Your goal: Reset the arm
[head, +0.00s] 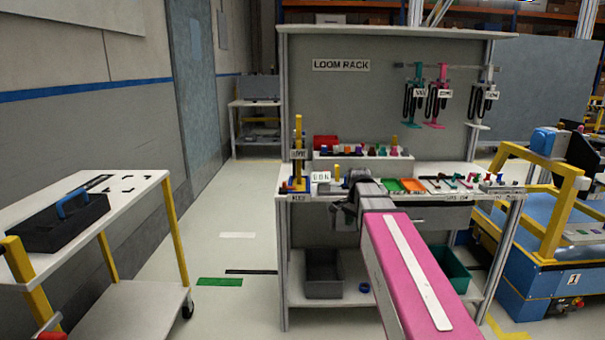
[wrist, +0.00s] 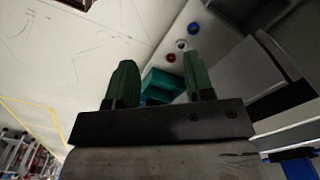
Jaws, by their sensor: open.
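My arm (head: 405,265), with a pink link, reaches from the lower right of the head view to the front of the loom rack workbench (head: 460,197). Its dark wrist end is near the middle of the bench front, and the fingertips cannot be made out there. In the wrist view my gripper (wrist: 160,78) is open, with two green fingers apart and nothing between them. A teal bin (wrist: 163,84) shows beyond the gap, away from the fingers.
Colored harnesses hang from the back panel. A grey bin (head: 323,272) is on the lower shelf. A white cart (head: 130,190) with a black toolbox (head: 60,222) stands left; floor between is clear.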

